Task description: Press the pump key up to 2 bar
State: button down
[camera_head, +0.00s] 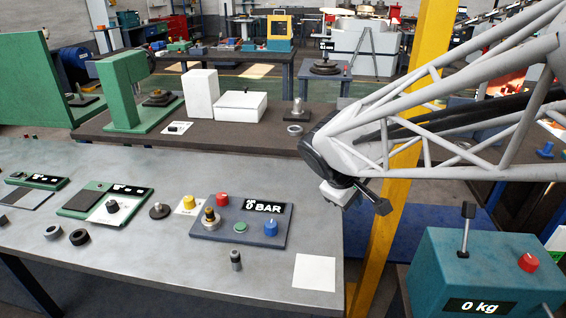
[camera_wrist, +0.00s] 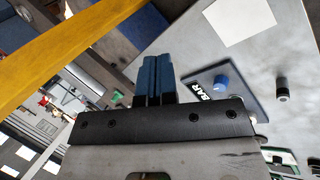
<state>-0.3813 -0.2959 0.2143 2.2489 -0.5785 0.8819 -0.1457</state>
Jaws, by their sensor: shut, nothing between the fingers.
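The blue-grey pump panel (camera_head: 255,238) lies on the near grey table. Its black display (camera_head: 263,206) reads 0 BAR. On the panel are a red knob (camera_head: 222,200), a black-and-brass knob (camera_head: 209,219), a low green button (camera_head: 240,227) and a blue knob (camera_head: 271,228). I cannot tell which is the pump key. My gripper (camera_head: 383,206) is shut and empty, up and right of the panel, beyond the table's right edge in the picture. In the wrist view its two fingers (camera_wrist: 158,80) are together; the blue knob (camera_wrist: 221,83) and part of the panel show apart from them.
A yellow post (camera_head: 395,225) stands close by my gripper. A teal box (camera_head: 480,265) reading 0 kg stands at right.

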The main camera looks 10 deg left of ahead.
jog(key=w+a+f+n+t, duration=0.1)
jog(key=w+a+f+n, duration=0.2)
jog(key=a, duration=0.4)
jog(key=w+a+f+n+t, duration=0.1)
jog(key=w+a+n, duration=0.2)
jog(key=w+a, duration=0.3)
jog(key=n+t, duration=0.3)
jog(key=n, duration=0.3)
send_over(242, 227)
notch_tip(242, 227, down, 6)
jog(key=shift+f, duration=0.15)
jog(key=shift+f, duration=0.1)
jog(key=shift+f, duration=4.3)
jog(key=shift+f, duration=0.85)
jog(key=shift+r, duration=0.85)
